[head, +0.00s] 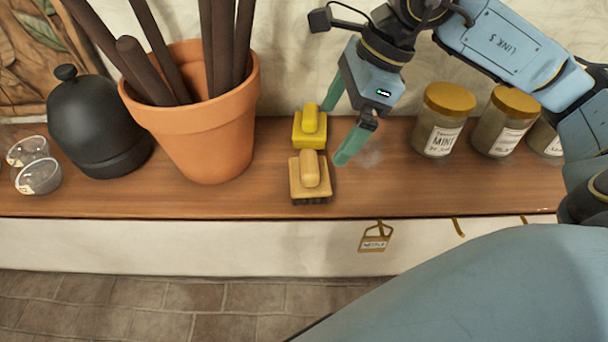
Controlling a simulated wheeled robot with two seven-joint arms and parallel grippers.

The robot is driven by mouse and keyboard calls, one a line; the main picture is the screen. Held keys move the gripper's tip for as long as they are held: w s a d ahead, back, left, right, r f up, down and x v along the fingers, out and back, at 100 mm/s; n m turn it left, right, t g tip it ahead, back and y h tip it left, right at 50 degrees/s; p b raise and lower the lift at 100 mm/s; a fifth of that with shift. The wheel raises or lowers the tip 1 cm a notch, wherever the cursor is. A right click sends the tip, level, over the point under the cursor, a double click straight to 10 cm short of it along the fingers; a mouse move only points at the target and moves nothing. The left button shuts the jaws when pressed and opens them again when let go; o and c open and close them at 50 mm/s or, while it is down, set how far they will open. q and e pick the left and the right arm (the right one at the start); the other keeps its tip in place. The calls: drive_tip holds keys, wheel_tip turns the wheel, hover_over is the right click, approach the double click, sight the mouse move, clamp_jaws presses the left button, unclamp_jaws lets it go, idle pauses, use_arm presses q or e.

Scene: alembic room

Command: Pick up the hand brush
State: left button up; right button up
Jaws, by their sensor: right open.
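A tan hand brush (310,183) with a rounded grip on top and dark bristles below sits upright near the front edge of the wooden shelf. A similar yellow block with a grip (310,132) stands just behind it; whether it has bristles is hard to tell. My right gripper (344,122) is open and empty, with green fingers pointing down and left. It is just right of the yellow block and behind and right of the tan brush. The nearer fingertip is apart from the tan brush. My left gripper is not in view.
On the wooden shelf (240,203), a terracotta pot (205,135) with several dark rods stands left of the brushes. A black domed vessel (95,125) and glass cups (38,177) are farther left. Labelled jars (438,135) stand right of my gripper. The shelf's front strip is clear.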

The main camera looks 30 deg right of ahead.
sight(316, 160)
drive_tip(key=x, duration=0.5)
drive_tip(key=shift+s+a+f, duration=0.1)
drive_tip(key=shift+a+f, duration=0.1)
drive_tip(key=shift+f, duration=0.2)
drive_tip(key=shift+a+f, duration=0.15)
drive_tip(key=shift+f, duration=0.3)
drive_tip(key=x, duration=0.3)
drive_tip(key=shift+a+f+p, duration=0.15)
drive_tip(key=shift+f+p, duration=0.1)
drive_tip(key=shift+p, duration=0.05)
drive_tip(key=shift+w+a+f, duration=0.15)
drive_tip(key=shift+w+f, duration=0.1)
drive_tip(key=shift+f, duration=0.25)
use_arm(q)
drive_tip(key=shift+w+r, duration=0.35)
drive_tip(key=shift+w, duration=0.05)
use_arm(e)
drive_tip(key=c, duration=1)
drive_tip(key=shift+o, duration=0.2)
drive_tip(key=shift+r, duration=0.1)
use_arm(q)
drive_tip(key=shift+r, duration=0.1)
use_arm(e)
wheel_tip(316, 160, up, 10)
drive_tip(key=shift+f, duration=0.1)
